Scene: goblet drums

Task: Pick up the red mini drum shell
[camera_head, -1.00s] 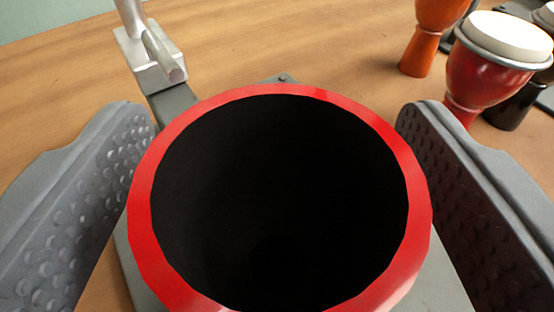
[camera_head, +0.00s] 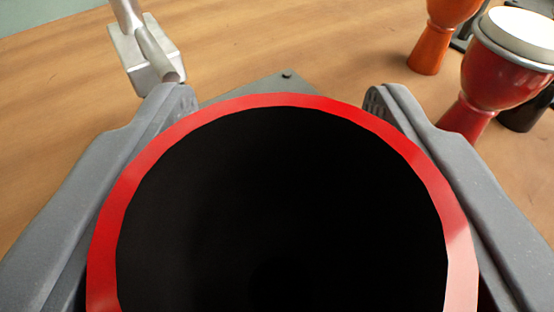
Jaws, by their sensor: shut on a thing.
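The red mini drum shell (camera_head: 300,100) fills the lower middle of the view, its red rim around a dark hollow inside. Its lower edge is cut off by the frame. My gripper (camera_head: 278,108) has one grey jaw on each side of the shell, and both jaws are pressed close against its outer wall. The shell's outer sides and base are hidden below the rim.
A grey plate (camera_head: 285,84) with a small bolt shows behind the shell. A metal fixture with a rod (camera_head: 140,55) stands at upper left. A red goblet drum with a white head (camera_head: 495,75) and an orange one (camera_head: 435,35) stand at upper right. Wooden table between is bare.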

